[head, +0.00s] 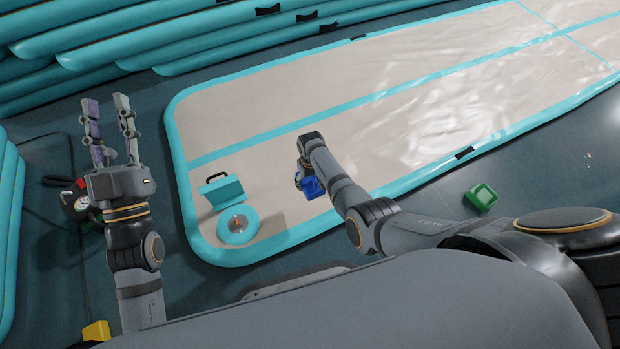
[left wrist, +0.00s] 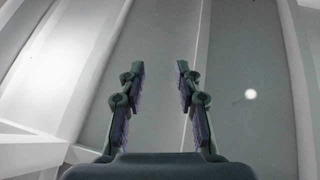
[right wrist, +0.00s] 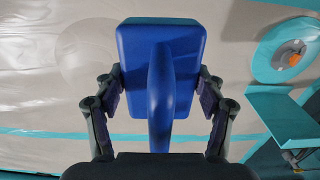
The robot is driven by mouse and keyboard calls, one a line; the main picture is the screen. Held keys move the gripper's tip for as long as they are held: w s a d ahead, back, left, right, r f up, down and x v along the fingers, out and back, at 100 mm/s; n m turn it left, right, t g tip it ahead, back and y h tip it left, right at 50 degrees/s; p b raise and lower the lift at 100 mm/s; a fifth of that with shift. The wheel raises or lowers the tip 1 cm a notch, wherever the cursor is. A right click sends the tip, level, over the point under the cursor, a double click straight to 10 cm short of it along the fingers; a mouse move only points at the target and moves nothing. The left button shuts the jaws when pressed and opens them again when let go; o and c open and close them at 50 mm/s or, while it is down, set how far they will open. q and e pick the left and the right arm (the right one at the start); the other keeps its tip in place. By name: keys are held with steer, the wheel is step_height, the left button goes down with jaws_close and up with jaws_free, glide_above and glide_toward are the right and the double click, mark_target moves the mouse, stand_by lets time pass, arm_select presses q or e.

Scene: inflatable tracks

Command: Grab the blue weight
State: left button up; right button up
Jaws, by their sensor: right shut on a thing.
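The blue weight (head: 313,187) is a block with a raised handle. In the head view it is at the end of my right arm, over the beige inflatable track, partly covered by the arm. In the right wrist view the blue weight (right wrist: 186,60) fills the middle, its handle towards the camera. My right gripper (right wrist: 160,95) is shut on it, with a finger on each side. I cannot tell whether the weight touches the track. My left gripper (head: 108,105) is raised at the left, open and empty. Its parted fingers (left wrist: 160,85) also show in the left wrist view.
The track (head: 420,90) has teal edges. A teal box-like thing (head: 222,190) and a teal disc (head: 238,225) lie on its near left corner. A green block (head: 481,197) and a yellow block (head: 97,330) are on the floor. Stacked teal tubes (head: 110,30) line the back.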

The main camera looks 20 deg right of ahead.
arm_select(q)
step_height(320, 180, down, 12)
steer(key=w+a+g+p, duration=0.1)
steer(key=g, duration=0.4)
steer(key=shift+r+n+y, duration=0.25)
steer(key=shift+n+y, duration=0.05)
steer(key=shift+y, duration=0.1)
